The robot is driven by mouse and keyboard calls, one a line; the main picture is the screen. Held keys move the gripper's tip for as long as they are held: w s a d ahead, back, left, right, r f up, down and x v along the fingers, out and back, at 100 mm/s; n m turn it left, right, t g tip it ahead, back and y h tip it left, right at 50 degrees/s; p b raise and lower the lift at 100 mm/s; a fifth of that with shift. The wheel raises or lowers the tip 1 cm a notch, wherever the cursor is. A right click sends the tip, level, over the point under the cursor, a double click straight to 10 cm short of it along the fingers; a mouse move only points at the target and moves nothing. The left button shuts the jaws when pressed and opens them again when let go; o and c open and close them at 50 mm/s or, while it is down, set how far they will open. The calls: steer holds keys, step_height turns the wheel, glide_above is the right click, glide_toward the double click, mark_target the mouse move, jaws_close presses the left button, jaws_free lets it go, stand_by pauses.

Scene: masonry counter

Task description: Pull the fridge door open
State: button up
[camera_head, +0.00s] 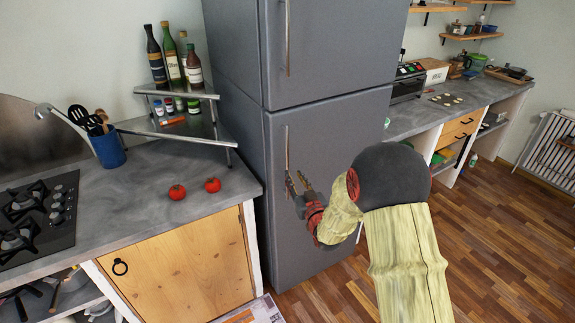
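The grey fridge (335,130) stands in the middle of the head view, with an upper door (345,45) and a lower door (340,150). Both doors look shut. A thin vertical handle (286,150) runs along the left side of the lower door, and another handle (288,35) is on the upper door. My gripper (294,181) is in front of the lower door, close to the lower end of its handle. Its two fingers are apart, with a gap between the tips. Whether a finger touches the handle cannot be told.
Left of the fridge is a counter (120,220) with two tomatoes (177,192), a blue utensil cup (108,148), a stove (40,215) and a bottle rack (180,95). Another counter (430,115) stands right of the fridge. The wooden floor (490,240) at the right is clear.

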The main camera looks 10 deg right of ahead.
mark_target(288, 167)
steer(key=shift+w+a+b, duration=0.25)
steer(key=shift+w+b, duration=0.05)
steer(key=shift+w, duration=1.65)
steer(key=shift+w+a+b, duration=0.2)
steer(key=shift+w+b, duration=0.05)
steer(key=shift+w, duration=1.65)
steer(key=shift+c, duration=1.4)
jaws_close()
